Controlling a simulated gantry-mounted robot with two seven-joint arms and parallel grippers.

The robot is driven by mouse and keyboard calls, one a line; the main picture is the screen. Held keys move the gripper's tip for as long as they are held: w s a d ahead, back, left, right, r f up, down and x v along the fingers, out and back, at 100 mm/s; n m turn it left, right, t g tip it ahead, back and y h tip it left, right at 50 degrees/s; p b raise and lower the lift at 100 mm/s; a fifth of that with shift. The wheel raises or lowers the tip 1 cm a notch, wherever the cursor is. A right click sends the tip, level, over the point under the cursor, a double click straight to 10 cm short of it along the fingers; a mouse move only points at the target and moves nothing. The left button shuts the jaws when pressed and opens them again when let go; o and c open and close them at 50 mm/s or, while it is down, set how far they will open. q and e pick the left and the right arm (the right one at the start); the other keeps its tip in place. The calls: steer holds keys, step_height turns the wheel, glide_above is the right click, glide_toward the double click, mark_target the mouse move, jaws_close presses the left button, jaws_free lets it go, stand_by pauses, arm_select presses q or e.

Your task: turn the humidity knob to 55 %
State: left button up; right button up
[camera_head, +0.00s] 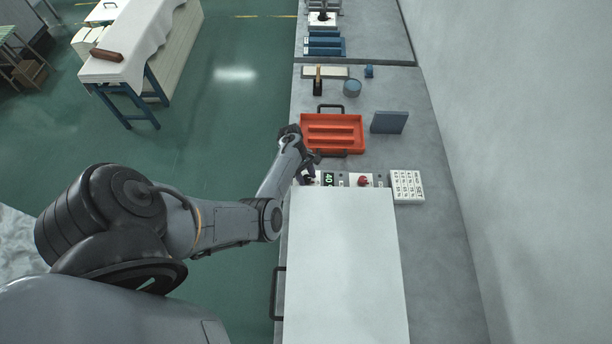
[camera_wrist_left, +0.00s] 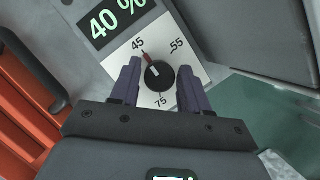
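The humidity knob (camera_wrist_left: 159,75) is a round black dial on a white plate, seen in the left wrist view. Its red pointer points up-left toward the 45 mark; 55 is at upper right and 75 below. The display (camera_wrist_left: 118,17) beside it reads 40 %; it also shows in the head view (camera_head: 328,179). My left gripper (camera_wrist_left: 159,66) is open, with one dark finger on each side of the knob and seemingly small gaps to it. In the head view my left gripper (camera_head: 309,175) is at the panel's left end, hiding the knob. My right gripper is not in view.
A red button (camera_head: 363,181) and a white lettered block (camera_head: 407,187) are to the right. An orange tray (camera_head: 333,120) and a blue-grey block (camera_head: 389,122) lie behind the panel. A large white cabinet top (camera_head: 345,260) fills the front.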

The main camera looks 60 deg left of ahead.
arm_select(q)
steer(key=c, duration=0.7)
steer(key=shift+m, duration=0.3)
steer(key=shift+a+m+g+p, duration=0.1)
steer(key=shift+m+g+p, duration=0.35)
steer(key=shift+m, duration=0.35)
steer(key=m+g, duration=0.1)
steer(key=m, duration=0.2)
steer(key=shift+w+m, duration=0.1)
steer(key=shift+m, duration=0.2)
steer(key=m+g+p, duration=0.1)
steer(key=m+g, duration=0.1)
steer(key=m, duration=0.2)
steer(key=shift+y, duration=0.4)
steer(key=shift+w+m+g+y, duration=0.1)
steer(key=shift+m+g+y, duration=0.4)
steer(key=shift+m, duration=1.4)
